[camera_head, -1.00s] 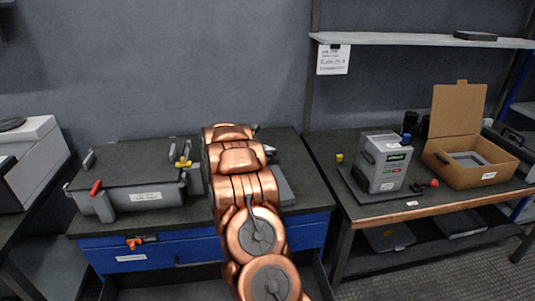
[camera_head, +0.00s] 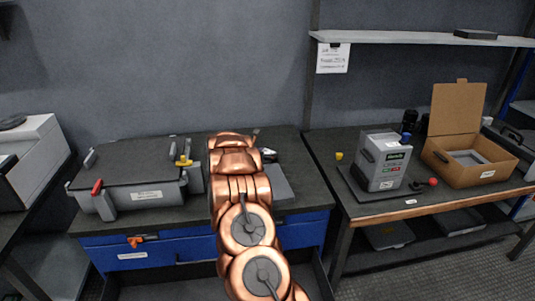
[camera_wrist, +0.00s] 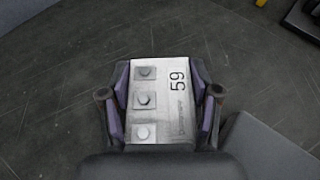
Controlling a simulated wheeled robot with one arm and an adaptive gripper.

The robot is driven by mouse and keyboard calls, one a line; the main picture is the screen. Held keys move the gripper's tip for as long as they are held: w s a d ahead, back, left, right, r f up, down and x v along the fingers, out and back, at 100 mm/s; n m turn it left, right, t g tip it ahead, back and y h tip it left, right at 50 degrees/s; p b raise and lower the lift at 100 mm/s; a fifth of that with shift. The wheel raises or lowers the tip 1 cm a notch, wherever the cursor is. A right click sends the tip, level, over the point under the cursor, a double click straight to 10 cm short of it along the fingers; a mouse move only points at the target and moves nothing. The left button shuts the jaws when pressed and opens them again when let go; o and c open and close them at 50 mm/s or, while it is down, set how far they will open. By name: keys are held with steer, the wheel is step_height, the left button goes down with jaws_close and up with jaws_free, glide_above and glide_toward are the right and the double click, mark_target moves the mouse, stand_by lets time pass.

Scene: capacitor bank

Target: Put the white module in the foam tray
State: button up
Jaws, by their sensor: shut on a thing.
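In the wrist view, my gripper (camera_wrist: 160,98) is shut on the white module (camera_wrist: 163,72), with a purple-grey finger against each side. The module's face has a printed 59 and three bolt-like studs in a column. A dark, scuffed surface lies beyond it; I cannot tell whether the module touches it. In the head view, my copper arm hides most of the gripper and module. A grey insert (camera_head: 467,158) sits in the open cardboard box (camera_head: 482,177) on the right bench; I cannot tell whether it is the foam tray.
A flat grey slab (camera_head: 280,182) lies right of my arm on the bench. A large grey case (camera_head: 130,180) with a red handle stands at left. A grey unit (camera_head: 383,162) stands on the right bench. A gap separates the benches.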

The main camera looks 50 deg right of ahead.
steer(key=shift+f, duration=0.15)
steer(key=o, duration=1.5)
steer(key=shift+c, duration=0.2)
steer(key=shift+r, duration=0.2)
steer(key=b+v, duration=0.1)
steer(key=v, duration=0.9)
steer(key=shift+a, duration=0.3)
steer(key=shift+s+a+r, duration=0.1)
steer(key=shift+a+r, duration=0.2)
steer(key=shift+a, duration=0.35)
